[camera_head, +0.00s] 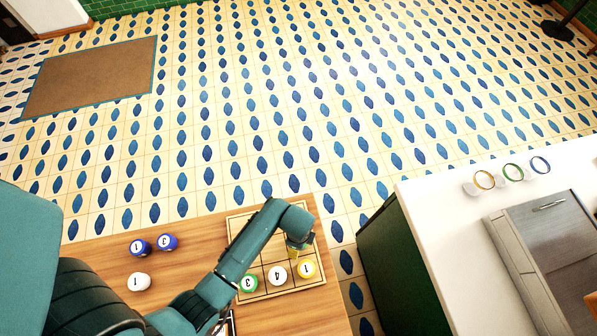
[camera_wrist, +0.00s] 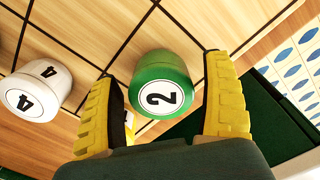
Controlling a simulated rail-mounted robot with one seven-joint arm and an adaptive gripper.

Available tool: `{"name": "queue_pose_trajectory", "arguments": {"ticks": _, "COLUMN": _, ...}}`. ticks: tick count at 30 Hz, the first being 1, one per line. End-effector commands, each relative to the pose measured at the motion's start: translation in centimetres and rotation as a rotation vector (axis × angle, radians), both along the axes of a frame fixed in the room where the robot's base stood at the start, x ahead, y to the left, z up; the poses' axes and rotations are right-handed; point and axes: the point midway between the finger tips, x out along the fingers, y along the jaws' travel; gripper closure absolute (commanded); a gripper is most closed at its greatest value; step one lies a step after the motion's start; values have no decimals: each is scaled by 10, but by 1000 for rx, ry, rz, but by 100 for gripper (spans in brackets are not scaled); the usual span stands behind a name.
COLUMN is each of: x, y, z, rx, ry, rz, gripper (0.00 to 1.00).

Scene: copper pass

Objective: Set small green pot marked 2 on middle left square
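The green pot marked 2 (camera_wrist: 162,88) shows in the wrist view between the two yellow fingers of my gripper (camera_wrist: 165,85). A narrow gap shows on each side of it, so my gripper looks open around it. The pot is over or on the gridded board (camera_wrist: 90,22); whether it touches the board is unclear. In the head view my gripper (camera_head: 296,247) is above the right side of the board (camera_head: 236,222); my arm hides the green pot 2 and the board's middle squares there.
On the board's near row are a green pot marked 3 (camera_head: 248,283), a white pot marked 4 (camera_head: 277,275) and a yellow pot marked 1 (camera_head: 306,269). Blue pots (camera_head: 139,247) (camera_head: 167,242) and a white pot (camera_head: 139,281) stand left on the table. A white counter (camera_head: 440,225) is right.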

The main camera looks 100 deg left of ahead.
Motion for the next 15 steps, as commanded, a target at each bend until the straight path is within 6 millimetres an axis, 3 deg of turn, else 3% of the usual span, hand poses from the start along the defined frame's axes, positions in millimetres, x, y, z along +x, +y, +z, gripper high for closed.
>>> {"name": "queue_pose_trajectory", "arguments": {"ticks": 8, "x": 0, "y": 0, "z": 9, "rx": 1, "ry": 0, "rz": 0, "gripper": 18}}
{"name": "queue_pose_trajectory", "arguments": {"ticks": 15, "x": 0, "y": 1, "z": 65, "rx": 5, "ry": -2, "rz": 0, "gripper": 18}}
